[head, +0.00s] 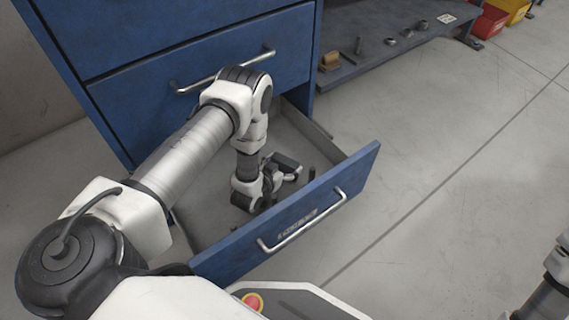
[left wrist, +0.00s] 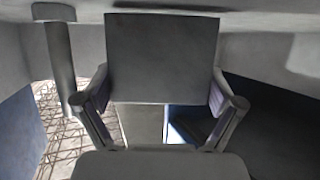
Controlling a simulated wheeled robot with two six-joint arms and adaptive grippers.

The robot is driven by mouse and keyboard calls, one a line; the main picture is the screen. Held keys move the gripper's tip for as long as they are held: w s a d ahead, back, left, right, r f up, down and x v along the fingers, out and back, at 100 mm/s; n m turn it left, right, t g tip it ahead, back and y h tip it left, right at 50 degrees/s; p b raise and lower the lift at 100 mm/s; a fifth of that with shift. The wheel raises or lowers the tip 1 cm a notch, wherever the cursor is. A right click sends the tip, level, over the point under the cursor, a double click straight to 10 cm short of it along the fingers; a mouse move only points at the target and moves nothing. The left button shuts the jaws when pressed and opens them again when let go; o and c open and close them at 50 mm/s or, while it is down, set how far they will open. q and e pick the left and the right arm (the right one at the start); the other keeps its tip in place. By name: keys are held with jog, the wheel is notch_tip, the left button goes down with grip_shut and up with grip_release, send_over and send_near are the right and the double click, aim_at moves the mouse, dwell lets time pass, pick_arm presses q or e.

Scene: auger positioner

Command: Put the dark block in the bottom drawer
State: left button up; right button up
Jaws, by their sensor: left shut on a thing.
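The bottom drawer (head: 230,262) of the blue cabinet is pulled open. My left gripper (head: 270,186) reaches down inside it, behind the drawer front. In the left wrist view the dark block (left wrist: 163,58) is a flat-faced, dark grey piece between the two fingers of the left gripper (left wrist: 165,100), which is shut on it. In the head view the gripper hides most or all of the block, and I cannot tell whether it touches the drawer floor. My right gripper is not in view.
A dark upright cylinder (head: 312,173) stands in the drawer near its right side; a cylinder also shows in the left wrist view (left wrist: 60,65). A closed drawer with a handle (head: 225,72) is above. A low shelf (head: 385,50) at right holds small parts. The floor right is clear.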

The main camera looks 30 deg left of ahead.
pick_arm(q)
jog(key=o, duration=1.5)
jog(key=shift+c, duration=0.2)
jog(key=shift+r, duration=0.3)
jog(key=shift+r+p, duration=0.6)
jog(key=shift+r, duration=0.05)
jog(key=p+v, duration=0.3)
jog(key=v, duration=0.4)
jog(key=shift+s+f+p, duration=0.2)
jog(key=shift+s+p, duration=0.05)
jog(key=shift+p, duration=0.1)
